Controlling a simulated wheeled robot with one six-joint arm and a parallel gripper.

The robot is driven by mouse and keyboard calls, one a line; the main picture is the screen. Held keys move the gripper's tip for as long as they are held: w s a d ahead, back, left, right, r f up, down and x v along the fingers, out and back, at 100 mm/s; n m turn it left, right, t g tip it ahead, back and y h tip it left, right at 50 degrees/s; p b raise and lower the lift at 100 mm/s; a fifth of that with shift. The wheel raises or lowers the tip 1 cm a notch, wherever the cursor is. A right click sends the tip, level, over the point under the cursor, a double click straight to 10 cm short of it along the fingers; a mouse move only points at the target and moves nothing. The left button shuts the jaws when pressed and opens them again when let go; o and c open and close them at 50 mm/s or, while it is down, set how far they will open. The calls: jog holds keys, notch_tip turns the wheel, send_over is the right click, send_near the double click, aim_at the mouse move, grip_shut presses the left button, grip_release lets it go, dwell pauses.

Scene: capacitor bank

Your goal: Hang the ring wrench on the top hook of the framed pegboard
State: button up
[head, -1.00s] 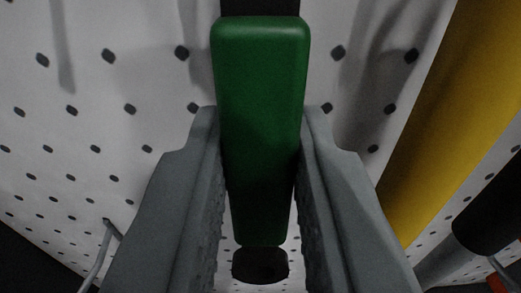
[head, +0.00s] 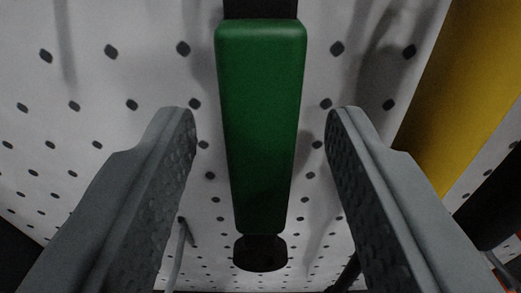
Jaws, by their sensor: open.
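The ring wrench shows as a green handle (head: 262,120) with a black shaft leaving the top edge and a black round end below. Its ring and any hook at its top are out of view. It hangs or stands in front of the white pegboard (head: 110,125); what bears it is not visible. My gripper (head: 262,112) is open, with one grey finger on each side of the handle. A clear gap shows between each finger and the handle.
A wide yellow band (head: 470,95) crosses the pegboard at the right. A black cylinder (head: 493,212) is at the right edge, near my right finger. A thin grey hook or wire (head: 180,252) shows at the lower left, and a dark rod at the lower right.

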jog(key=s+r, duration=0.1)
jog(key=s, duration=1.6)
jog(key=shift+s, duration=0.2)
jog(key=s+f, duration=1.3)
jog(key=s, duration=0.4)
jog(key=s+f, duration=1.2)
jog(key=s, duration=0.6)
jog(key=shift+s+f, duration=0.2)
jog(key=shift+f, duration=0.2)
